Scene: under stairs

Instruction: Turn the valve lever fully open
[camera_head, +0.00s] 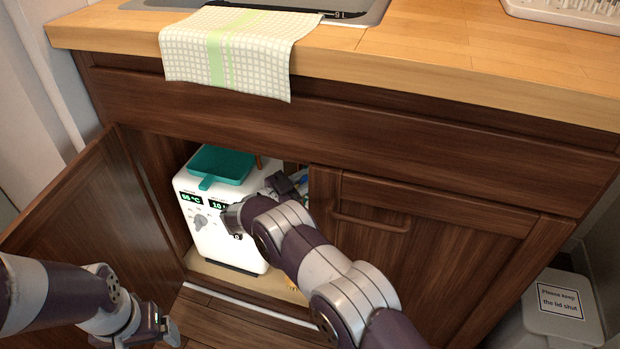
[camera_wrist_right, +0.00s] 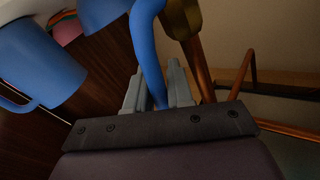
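My right gripper (camera_head: 288,186) reaches into the open cabinet, just right of a white unit; in the head view its fingertips are hard to make out. In the right wrist view my right gripper (camera_wrist_right: 155,90) has its grey fingers close together, one on each side of a curved blue lever (camera_wrist_right: 149,48) that fills the gap. A brass valve body (camera_wrist_right: 182,18) sits beside the lever's upper end, with copper pipe below it. My left gripper (camera_head: 158,332) is low at the left, outside the cabinet, and its fingers are unclear.
The white unit (camera_head: 222,243) carries a teal dustpan (camera_head: 222,165). The left cabinet door (camera_head: 85,215) stands open; the right door (camera_head: 440,235) is shut. In the wrist view a blue mug-like container (camera_wrist_right: 35,65) is at left. A lidded bin (camera_head: 562,305) stands at lower right.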

